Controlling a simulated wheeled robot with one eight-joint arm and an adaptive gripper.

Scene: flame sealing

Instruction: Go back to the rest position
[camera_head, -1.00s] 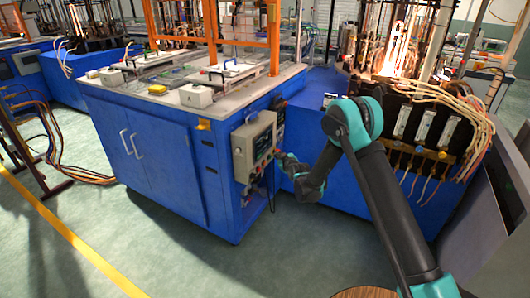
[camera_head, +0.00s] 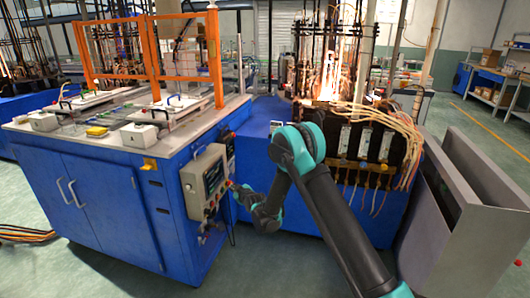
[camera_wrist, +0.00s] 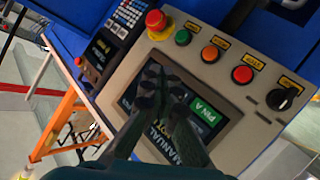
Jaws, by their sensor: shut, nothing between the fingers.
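My gripper (camera_wrist: 158,82) is shut with nothing between its fingers. In the wrist view its fingertips are in front of the screen of a grey control panel (camera_wrist: 228,68), and I cannot tell whether they touch it. The screen shows green and white text, partly hidden by the fingers. In the head view my gripper (camera_head: 234,187) is small, beside the control panel (camera_head: 188,178) on the corner of the blue cabinet. My arm (camera_head: 335,220) is bent and reaches left to that panel.
The panel has a red emergency button (camera_wrist: 157,20), green, orange and red buttons, and a black knob (camera_wrist: 281,98). The blue cabinet (camera_head: 110,205) carries an orange frame (camera_head: 214,60). A glowing flame machine (camera_head: 322,85) stands behind my arm. A grey bin (camera_head: 470,215) is at right.

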